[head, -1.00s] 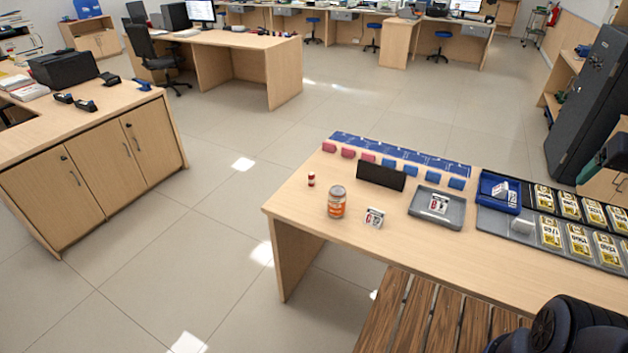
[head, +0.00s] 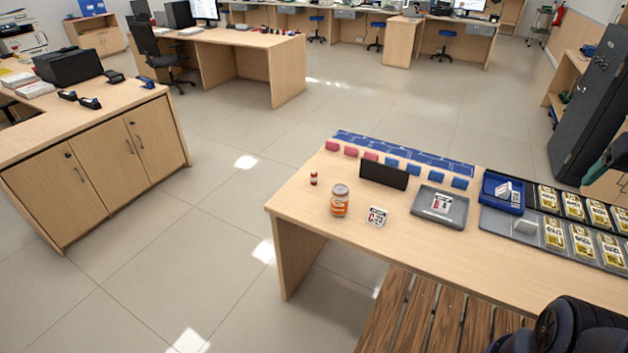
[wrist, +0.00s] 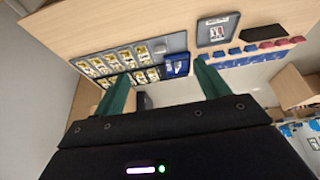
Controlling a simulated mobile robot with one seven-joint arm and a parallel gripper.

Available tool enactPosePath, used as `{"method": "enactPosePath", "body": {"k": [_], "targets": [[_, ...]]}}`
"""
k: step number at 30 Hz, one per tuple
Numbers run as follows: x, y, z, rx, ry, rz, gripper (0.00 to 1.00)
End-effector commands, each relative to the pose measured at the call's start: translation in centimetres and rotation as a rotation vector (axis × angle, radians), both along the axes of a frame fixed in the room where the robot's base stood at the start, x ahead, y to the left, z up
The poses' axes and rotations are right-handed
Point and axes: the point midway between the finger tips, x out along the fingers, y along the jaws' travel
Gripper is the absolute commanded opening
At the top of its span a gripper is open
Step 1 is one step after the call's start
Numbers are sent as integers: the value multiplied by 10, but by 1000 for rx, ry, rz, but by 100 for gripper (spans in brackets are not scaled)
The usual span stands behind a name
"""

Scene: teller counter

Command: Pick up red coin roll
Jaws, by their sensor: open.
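A small red roll with a white band (head: 313,178) stands upright near the left end of the counter (head: 300,205) in the head view. It stands apart from the orange-labelled jar (head: 339,201) to its lower right. I cannot make out the roll in the wrist view. My gripper (wrist: 163,72) shows in the wrist view with two green fingers spread apart and nothing between them. It is well away from the roll, with the trays side of the counter ahead of its fingers.
Pink and blue blocks (head: 392,164) line the back edge. A blue bin (head: 490,203) and note trays fill the right. A wooden slatted surface (head: 420,315) is in front.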

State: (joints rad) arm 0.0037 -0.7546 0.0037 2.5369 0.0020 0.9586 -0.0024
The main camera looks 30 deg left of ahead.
Motion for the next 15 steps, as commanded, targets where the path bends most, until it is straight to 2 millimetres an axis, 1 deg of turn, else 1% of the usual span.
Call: {"method": "enactPosePath", "body": {"k": [1, 3, 11, 14, 15], "targets": [[0, 0, 0, 0, 0, 0, 64], [0, 0, 0, 0, 0, 0, 50], [0, 0, 0, 0, 0, 1, 49], [5, 2, 3, -2, 3, 13, 49], [9, 4, 5, -5, 5, 25, 49]]}}
